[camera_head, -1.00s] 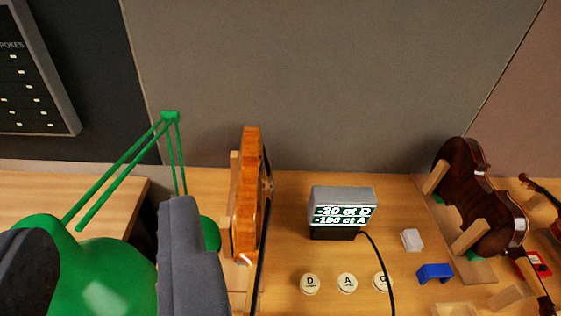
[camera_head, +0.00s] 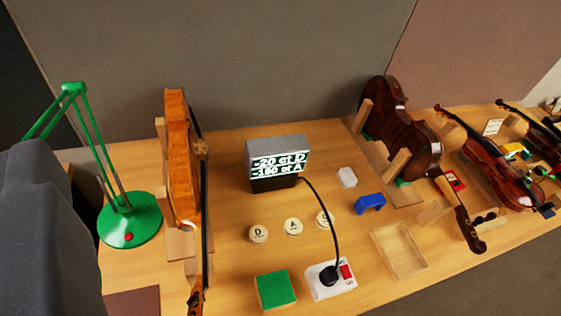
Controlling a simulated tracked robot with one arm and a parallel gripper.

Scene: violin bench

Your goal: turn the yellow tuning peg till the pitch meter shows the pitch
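The pitch meter (camera_head: 277,163) is a grey box at mid bench; its display reads "-20 ct D" above an A line of about -150 or -160 ct, the middle digit blurred. An orange-brown violin (camera_head: 180,150) stands edge-on in a wooden holder left of the meter, its dark neck running toward the front, with the scroll (camera_head: 197,298) at the bottom edge. I cannot make out a yellow tuning peg on it. A grey part of my gripper (camera_head: 45,240) fills the lower left, well left of the violin; its fingertips cannot be told apart.
A green lamp (camera_head: 130,220) stands between my gripper and the violin. Round D (camera_head: 258,234) and A (camera_head: 293,227) buttons, a green block (camera_head: 275,290), a white switch box (camera_head: 330,281) with a black cable and a wooden tray (camera_head: 400,250) lie in front. More violins (camera_head: 400,120) stand right.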

